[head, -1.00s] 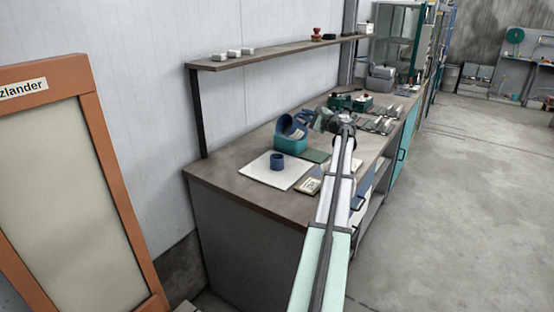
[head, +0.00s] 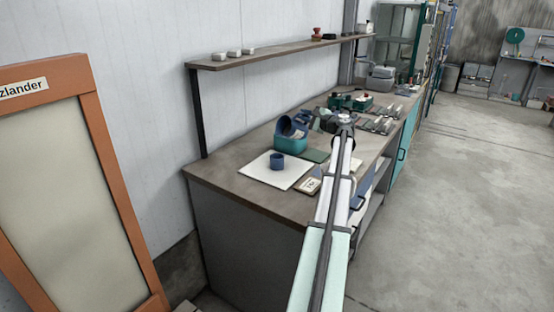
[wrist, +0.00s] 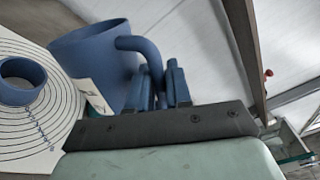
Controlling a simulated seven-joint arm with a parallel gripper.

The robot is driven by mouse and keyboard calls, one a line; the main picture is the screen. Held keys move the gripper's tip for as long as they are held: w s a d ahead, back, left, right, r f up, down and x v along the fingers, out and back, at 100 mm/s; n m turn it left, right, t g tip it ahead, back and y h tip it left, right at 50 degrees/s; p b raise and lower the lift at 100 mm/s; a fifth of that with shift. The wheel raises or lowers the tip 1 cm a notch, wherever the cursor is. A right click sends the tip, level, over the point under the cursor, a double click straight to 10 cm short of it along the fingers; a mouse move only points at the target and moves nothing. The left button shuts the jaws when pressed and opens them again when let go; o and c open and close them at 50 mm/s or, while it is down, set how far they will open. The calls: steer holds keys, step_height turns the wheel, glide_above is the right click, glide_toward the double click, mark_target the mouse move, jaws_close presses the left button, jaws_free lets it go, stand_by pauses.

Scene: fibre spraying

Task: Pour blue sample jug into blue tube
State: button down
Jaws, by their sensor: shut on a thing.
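The blue sample jug (head: 284,128) is tilted above the teal bin in the head view. In the wrist view the jug (wrist: 92,62) shows a pale label and a curved handle. My gripper (wrist: 165,84) is shut on that handle; in the head view my gripper (head: 312,121) is small and partly hidden by my wrist. The blue tube (head: 277,162), a short open ring, stands on the white mat, left of and nearer than the jug. In the wrist view the tube (wrist: 22,82) is apart from the jug. No poured contents are visible.
The white mat (head: 258,173) has circles printed on it. The teal bin (head: 291,146) stands beside it. A small framed card (head: 309,186) lies near the bench's front edge. A shelf (head: 275,54) runs along the wall above. More tools lie farther along the bench.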

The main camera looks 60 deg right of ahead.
mark_target(292, 122)
steer(key=shift+w+a+n, duration=0.2)
steer(key=shift+a+n, duration=0.45)
steer(key=shift+n, duration=0.25)
stand_by(0.8)
steer(key=shift+w+a+f+n, duration=0.1)
steer(key=shift+w+a+n, duration=0.05)
steer(key=shift+a+n, duration=0.4)
steer(key=shift+w+a+f+n, duration=0.15)
steer(key=shift+a+n, duration=0.2)
steer(key=shift+a, duration=0.25)
stand_by(0.6)
steer(key=shift+w+a+f+n, duration=0.2)
steer(key=shift+a+f+n, duration=0.55)
steer(key=shift+f+n, duration=0.15)
stand_by(1.3)
steer(key=shift+w+a+r+n+t, duration=0.15)
steer(key=shift+a+r+n+t, duration=0.15)
steer(key=shift+a+n, duration=0.3)
stand_by(1.4)
